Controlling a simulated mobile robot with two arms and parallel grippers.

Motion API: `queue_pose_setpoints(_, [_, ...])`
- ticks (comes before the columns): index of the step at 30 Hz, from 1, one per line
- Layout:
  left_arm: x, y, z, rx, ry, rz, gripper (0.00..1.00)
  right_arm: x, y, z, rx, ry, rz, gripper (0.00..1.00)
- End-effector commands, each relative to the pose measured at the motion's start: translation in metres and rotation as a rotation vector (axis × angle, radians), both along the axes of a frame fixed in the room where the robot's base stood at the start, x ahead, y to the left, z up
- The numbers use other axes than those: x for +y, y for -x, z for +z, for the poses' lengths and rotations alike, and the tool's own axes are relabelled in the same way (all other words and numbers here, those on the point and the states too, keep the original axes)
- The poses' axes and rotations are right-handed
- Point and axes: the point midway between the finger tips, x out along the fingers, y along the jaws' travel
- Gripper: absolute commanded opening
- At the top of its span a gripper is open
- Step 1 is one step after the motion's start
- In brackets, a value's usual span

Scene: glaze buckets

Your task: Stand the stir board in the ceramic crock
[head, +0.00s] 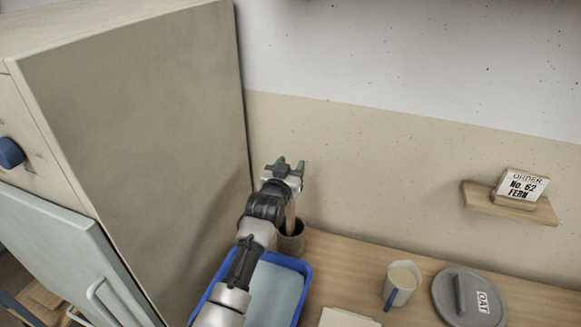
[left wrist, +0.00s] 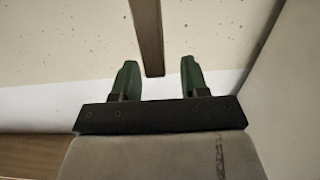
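The stir board (head: 290,216) is a narrow wooden strip standing about upright, its lower end inside the dark brown ceramic crock (head: 292,243). The crock stands on the wooden counter near the wall, behind the blue tray. My left gripper (head: 291,165) is above the crock at the board's upper end, with its green fingers apart. In the left wrist view the board (left wrist: 148,38) comes down from the top, its end near the gap between the open fingertips (left wrist: 158,75). I see no finger clamped on it. The crock's inside is hidden. My right gripper is not in view.
A blue tray (head: 303,274) with a pale blue surface lies under my left arm. A tall cabinet (head: 140,120) rises close on the left. A cup (head: 402,283), a grey lid marked OAT (head: 446,300) and a wall shelf with an order card (head: 522,186) are to the right.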

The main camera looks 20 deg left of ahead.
Motion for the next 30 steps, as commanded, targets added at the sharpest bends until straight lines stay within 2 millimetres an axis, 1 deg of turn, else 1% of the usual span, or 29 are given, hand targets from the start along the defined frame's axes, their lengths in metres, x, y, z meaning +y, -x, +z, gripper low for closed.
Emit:
queue_pose_setpoints(8, [0.000,0.001,-0.001,0.002,0.000,0.000,0.44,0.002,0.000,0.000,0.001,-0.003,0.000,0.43])
queue_pose_setpoints(11, [0.000,0.008,-0.001,0.001,0.000,0.000,0.44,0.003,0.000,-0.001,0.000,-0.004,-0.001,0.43])
queue_pose_setpoints(14, [0.001,0.022,-0.002,0.000,0.000,0.000,0.44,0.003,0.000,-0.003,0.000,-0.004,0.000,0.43])
queue_pose_setpoints(21, [0.002,0.069,-0.003,0.002,0.000,0.000,0.44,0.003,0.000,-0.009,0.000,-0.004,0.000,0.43])
queue_pose_setpoints(24, [0.003,0.085,-0.002,0.000,0.000,0.000,0.44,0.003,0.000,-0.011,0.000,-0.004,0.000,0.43])
queue_pose_setpoints(27, [0.003,0.098,-0.002,0.001,0.000,0.000,0.44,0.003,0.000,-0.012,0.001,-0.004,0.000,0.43])
queue_pose_setpoints(30, [0.004,0.105,-0.001,0.000,-0.001,0.000,0.44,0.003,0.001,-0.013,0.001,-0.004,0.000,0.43])
